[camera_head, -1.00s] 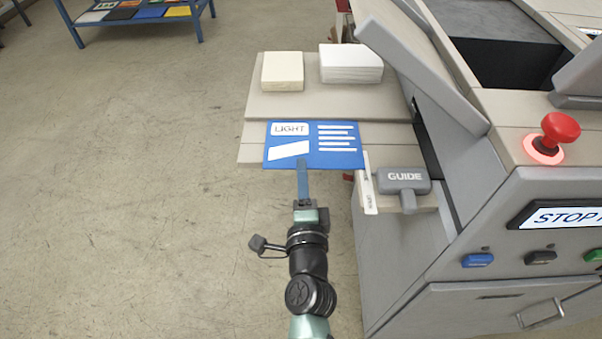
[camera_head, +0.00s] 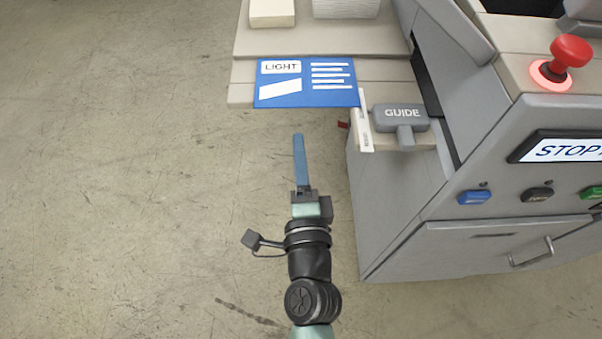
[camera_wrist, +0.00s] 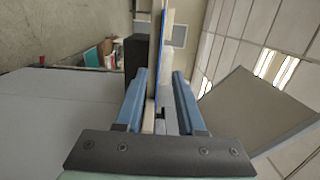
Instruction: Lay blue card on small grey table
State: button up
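The blue card (camera_head: 306,82), marked LIGHT, lies flat on the beige-grey shelf (camera_head: 243,94) at the left of the machine, its near edge overhanging the shelf's front edge. My gripper (camera_head: 298,136) is in front of the card, apart from it, with bare floor between them in the head view. In the wrist view my gripper (camera_wrist: 160,74) is open, its two blue fingers apart with nothing held. A thin blue strip (camera_wrist: 159,40), seemingly the card's edge, shows beyond the fingers. I cannot make out a separate small grey table.
A grey block marked GUIDE (camera_head: 402,117) and a white strip (camera_head: 366,122) sit right of the card. Cream (camera_head: 272,12) and white (camera_head: 346,8) stacks stand behind it. The machine with a red stop button (camera_head: 570,52) fills the right. Floor at left is clear.

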jog(key=shift+s+d+b, duration=0.15)
jog(key=shift+s+b, duration=0.3)
jog(key=shift+s, duration=1.45)
jog(key=w+a+r+n+t+y+p, duration=0.1)
jog(key=w+a+r+n+t+p, duration=0.3)
jog(key=r, duration=1.1)
jog(key=w+d+r+n+y+p, duration=0.15)
jog(key=r+n, duration=0.55)
jog(key=r, duration=0.8)
jog(key=s+d+r+n+t+h+p, duration=0.1)
jog(key=s+r+n+t+h, duration=0.1)
jog(key=r, duration=1.1)
jog(key=s+r+n+t+h+p, duration=0.1)
jog(key=s+r+n+t, duration=0.2)
jog(key=r, duration=1.1)
jog(key=s+n, duration=0.1)
jog(key=s, duration=0.2)
jog(key=shift+d+h+p, duration=0.35)
jog(key=shift+d+p, duration=0.05)
jog(key=shift+f, duration=0.1)
